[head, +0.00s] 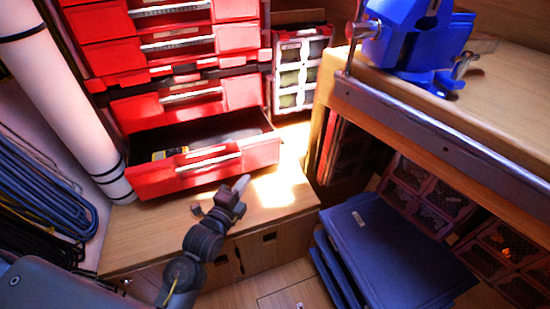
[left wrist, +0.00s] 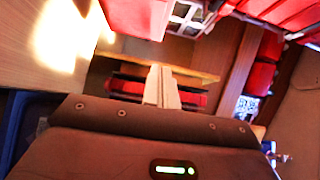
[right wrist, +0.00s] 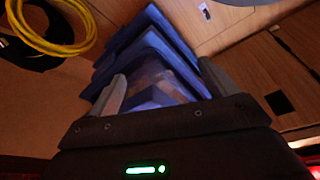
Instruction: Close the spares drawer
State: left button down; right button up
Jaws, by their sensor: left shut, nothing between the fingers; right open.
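The open spares drawer (head: 222,168) is the lowest of a red drawer stack in the head view. It is pulled out, with a metal handle across its front and a yellow item and grey things inside. My left gripper (head: 241,184) is shut and empty, just in front of and below the right part of the drawer front. Whether it touches the front I cannot tell. Its closed fingers also show in the left wrist view (left wrist: 161,86).
The stack stands on a wooden cabinet (head: 150,225). A workbench (head: 460,120) with a blue vise (head: 415,35) is on the right. A white tube (head: 65,90) and coiled blue lines (head: 45,190) are on the left.

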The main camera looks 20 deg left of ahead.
pick_arm(q)
jog(key=w, duration=0.1)
send_near(260, 143)
jog(key=w+d, duration=0.3)
jog(key=shift+w+a+b, duration=0.25)
jog(key=shift+w+a, duration=0.05)
jog(key=shift+w, duration=0.2)
jog(key=shift+w+a+b, duration=0.2)
jog(key=shift+w+a, duration=0.1)
jog(key=shift+w, duration=0.2)
jog(key=shift+w+a, duration=0.3)
jog(key=shift+w, duration=0.1)
jog(key=shift+w+a, duration=0.1)
pick_arm(e)
jog(key=shift+v, duration=1.25)
jog(key=shift+w+a, duration=0.1)
